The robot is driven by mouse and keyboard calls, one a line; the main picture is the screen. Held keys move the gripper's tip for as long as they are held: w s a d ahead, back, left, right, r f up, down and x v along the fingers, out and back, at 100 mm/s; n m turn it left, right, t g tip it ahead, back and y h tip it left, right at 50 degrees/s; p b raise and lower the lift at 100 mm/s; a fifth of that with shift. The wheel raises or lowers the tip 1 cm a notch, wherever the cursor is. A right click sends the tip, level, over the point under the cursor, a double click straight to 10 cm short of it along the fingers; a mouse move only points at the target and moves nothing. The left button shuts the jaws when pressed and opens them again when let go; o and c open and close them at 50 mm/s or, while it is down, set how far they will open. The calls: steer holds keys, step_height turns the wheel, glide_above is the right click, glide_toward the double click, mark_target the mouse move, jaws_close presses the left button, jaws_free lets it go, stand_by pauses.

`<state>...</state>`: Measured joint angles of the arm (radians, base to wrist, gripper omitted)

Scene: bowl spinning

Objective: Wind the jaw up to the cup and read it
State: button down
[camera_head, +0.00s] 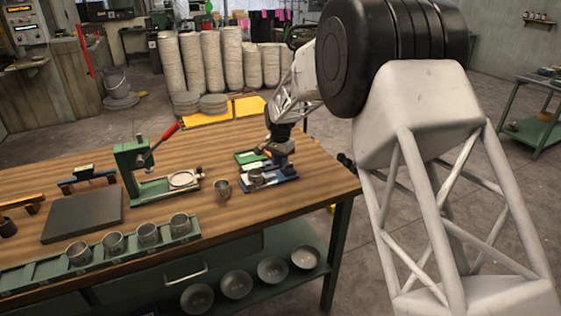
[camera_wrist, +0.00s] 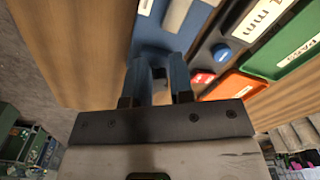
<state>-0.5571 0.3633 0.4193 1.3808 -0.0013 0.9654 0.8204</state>
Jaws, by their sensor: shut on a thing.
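The measuring gauge (camera_head: 284,180) has a blue base and stands near the table's right end. A metal cup (camera_head: 256,177) is at its left part; I cannot tell whether the jaw touches it. My gripper (camera_head: 287,168) is low over the gauge's right end. In the wrist view, my gripper's two fingers (camera_wrist: 160,68) are close together over the blue base (camera_wrist: 150,32), shut on a small part of the gauge, probably its winding knob, mostly hidden. The readout (camera_wrist: 264,18) shows only "mm"; any digits are out of frame.
A green tray (camera_wrist: 285,50) marked PASS and an orange tray (camera_wrist: 237,88) lie beside the gauge. A green press (camera_head: 133,172) with a red-handled lever and a green rack (camera_head: 100,256) holding several cups are further left.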

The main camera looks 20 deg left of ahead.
steer(key=shift+s+a+f, duration=0.1)
steer(key=shift+s+f, duration=0.15)
steer(key=shift+f, duration=0.25)
steer(key=shift+s+a+f, duration=0.1)
steer(key=shift+s+f, duration=0.15)
steer(key=shift+f, duration=0.2)
steer(key=shift+r, duration=0.55)
steer(key=shift+w+d+r, duration=0.1)
steer(key=shift+w+r, duration=0.05)
steer(key=shift+r, duration=1.3)
steer(key=shift+w+d+r, duration=0.1)
steer(key=shift+w+r, duration=0.05)
steer(key=shift+r, duration=1.3)
steer(key=shift+d+r, duration=0.25)
steer(key=shift+d, duration=0.4)
steer(key=shift+d+r, duration=0.25)
steer(key=shift+d, duration=0.4)
steer(key=shift+f, duration=0.15)
